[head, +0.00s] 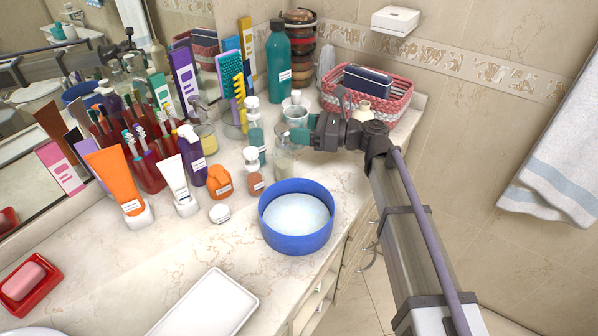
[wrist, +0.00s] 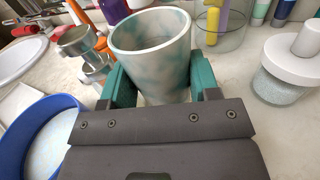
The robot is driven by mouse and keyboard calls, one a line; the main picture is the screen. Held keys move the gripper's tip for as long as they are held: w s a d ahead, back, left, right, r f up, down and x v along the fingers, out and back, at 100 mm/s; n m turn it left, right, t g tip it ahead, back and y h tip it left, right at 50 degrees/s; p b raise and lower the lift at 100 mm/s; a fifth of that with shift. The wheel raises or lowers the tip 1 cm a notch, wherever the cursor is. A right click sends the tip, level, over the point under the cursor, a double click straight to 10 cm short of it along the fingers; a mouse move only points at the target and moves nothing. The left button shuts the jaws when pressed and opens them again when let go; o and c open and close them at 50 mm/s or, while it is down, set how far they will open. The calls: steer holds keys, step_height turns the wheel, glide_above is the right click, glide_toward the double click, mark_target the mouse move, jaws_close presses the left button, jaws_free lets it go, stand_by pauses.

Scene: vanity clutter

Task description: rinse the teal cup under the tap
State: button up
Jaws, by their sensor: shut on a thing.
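The teal cup (wrist: 152,55) is marbled teal and white. In the wrist view it stands upright between the teal fingers of my gripper (wrist: 158,88), which is shut on it. Its rim faces up; its lower part is hidden behind the gripper. In the head view the cup (head: 296,115) shows small and pale at the tip of my gripper (head: 305,128), among bottles at the back right of the counter. I cannot make out the tap in either view.
A blue bowl (head: 296,236) stands near the counter's front edge. Bottles, including a tall teal one (head: 279,62), crowd close to the cup. A woven basket (head: 366,95) stands behind my gripper. A white tray (head: 207,305) lies at the front.

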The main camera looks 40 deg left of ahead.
mark_target(301, 148)
step_height(301, 148, down, 7)
steer(key=b, duration=0.5)
steer(key=shift+r, duration=0.3)
steer(key=shift+f, duration=0.25)
steer(key=o, duration=0.7)
steer(key=shift+r, duration=0.1)
steer(key=shift+o, duration=0.2)
steer(key=shift+r+p, duration=0.3)
steer(key=shift+p, duration=0.15)
steer(key=v, duration=1.2)
steer(key=shift+f, duration=0.1)
